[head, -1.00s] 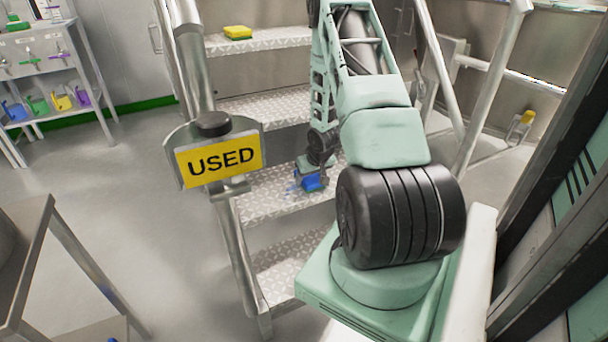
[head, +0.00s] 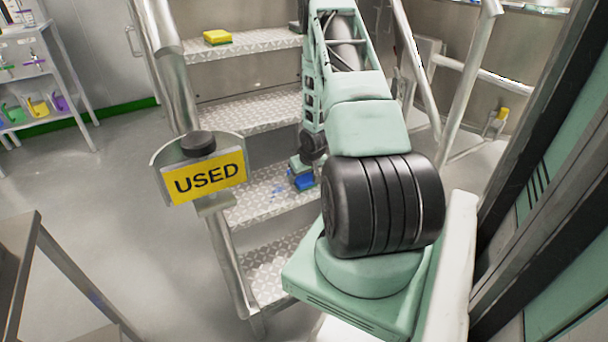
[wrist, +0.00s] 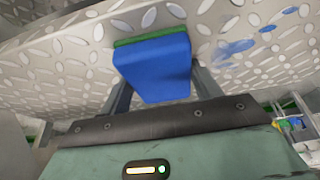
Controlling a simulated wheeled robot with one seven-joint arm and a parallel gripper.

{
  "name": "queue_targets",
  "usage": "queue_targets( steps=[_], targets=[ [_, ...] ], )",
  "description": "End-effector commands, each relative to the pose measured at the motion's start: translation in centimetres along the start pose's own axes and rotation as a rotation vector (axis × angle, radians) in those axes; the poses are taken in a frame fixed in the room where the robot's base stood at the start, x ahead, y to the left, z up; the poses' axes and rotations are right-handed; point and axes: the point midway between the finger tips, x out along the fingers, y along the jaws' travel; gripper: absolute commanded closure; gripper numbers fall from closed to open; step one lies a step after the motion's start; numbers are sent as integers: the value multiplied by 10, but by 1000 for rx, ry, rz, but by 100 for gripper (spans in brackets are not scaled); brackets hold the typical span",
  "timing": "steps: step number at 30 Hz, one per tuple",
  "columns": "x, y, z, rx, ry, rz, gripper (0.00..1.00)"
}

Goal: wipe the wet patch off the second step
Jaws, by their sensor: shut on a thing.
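My gripper (head: 301,172) is shut on a blue sponge (wrist: 155,65) with a green layer on its far side. The sponge also shows in the head view (head: 304,182), low over the second step (head: 262,210) from the bottom. I cannot tell if it touches the tread. The wet patch shows as blue smears (wrist: 235,47) on the patterned tread in the wrist view, right of the sponge, with smaller blotches farther right. In the head view a small bit of the patch (head: 278,190) lies just left of the sponge. The gripper and arm may hide more.
A yellow and green sponge (head: 217,37) lies on the top visible step. A holder with a yellow USED sign (head: 207,178) hangs by the left handrail (head: 168,80). The right handrail (head: 470,85) runs close to my arm. A metal table (head: 20,260) stands at lower left.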

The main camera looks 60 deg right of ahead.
Motion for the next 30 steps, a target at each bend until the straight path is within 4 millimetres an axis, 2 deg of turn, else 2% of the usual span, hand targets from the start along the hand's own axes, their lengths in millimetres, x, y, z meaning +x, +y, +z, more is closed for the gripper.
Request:
queue_targets(
  steps=[7,14,24,30],
  targets=[
    [1,-22,0,-3,1,-2,55],
    [1,-29,0,-2,1,-1,55],
    [2,-55,1,-4,0,-2,55],
    [2,-61,1,-2,0,-2,55]
  ],
)
